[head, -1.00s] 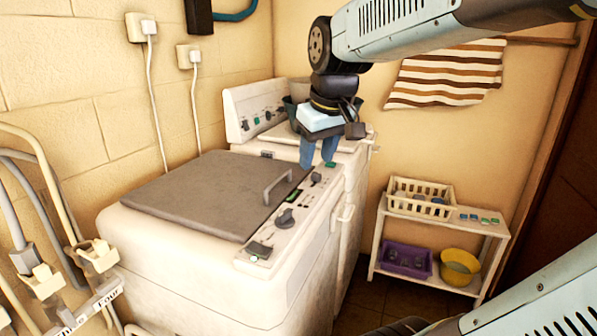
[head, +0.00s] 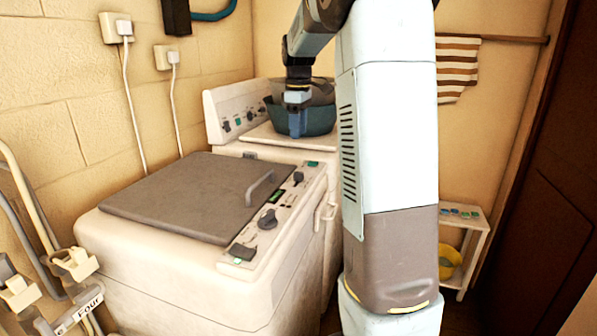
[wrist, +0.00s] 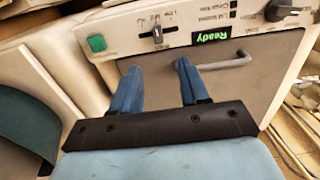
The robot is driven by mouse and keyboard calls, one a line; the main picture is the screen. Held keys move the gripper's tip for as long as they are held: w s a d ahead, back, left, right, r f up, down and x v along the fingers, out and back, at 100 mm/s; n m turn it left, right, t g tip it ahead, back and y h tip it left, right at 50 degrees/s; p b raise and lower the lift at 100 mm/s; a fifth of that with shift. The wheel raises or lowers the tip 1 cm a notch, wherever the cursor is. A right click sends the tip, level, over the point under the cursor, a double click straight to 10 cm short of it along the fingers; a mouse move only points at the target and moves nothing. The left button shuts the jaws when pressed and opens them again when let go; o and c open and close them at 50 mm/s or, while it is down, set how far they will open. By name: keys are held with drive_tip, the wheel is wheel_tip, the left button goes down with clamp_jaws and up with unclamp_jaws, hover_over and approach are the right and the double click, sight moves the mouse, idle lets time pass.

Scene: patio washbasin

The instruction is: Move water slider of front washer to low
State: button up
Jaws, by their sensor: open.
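The front washer (head: 110,257) has a grey lid (head: 185,195) and a control panel along its right edge. A small dark slider (head: 298,178) sits on the panel between a green button (head: 313,164) and the display. In the wrist view the slider (wrist: 157,35) shows upright in its slot, just beyond my fingertips; its printed labels are too small to read surely. My gripper (head: 297,128) is open and empty, with blue fingers pointing down. In the wrist view my gripper (wrist: 157,68) has its fingers apart on either side of the slider's line, not touching it.
A "Ready" display (wrist: 212,36) and a dark knob (wrist: 283,10) lie along the panel. The lid handle (wrist: 225,62) is near my fingers. A dark teal basin (head: 318,118) stands on the rear washer. A white rack (head: 470,213) stands at the right.

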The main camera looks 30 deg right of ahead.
sight(299, 176)
drive_tip(key=f, duration=1.4)
drive_tip(key=shift+w+d, duration=0.15)
drive_tip(key=shift+w, duration=0.05)
clamp_jaws()
idle(0.3)
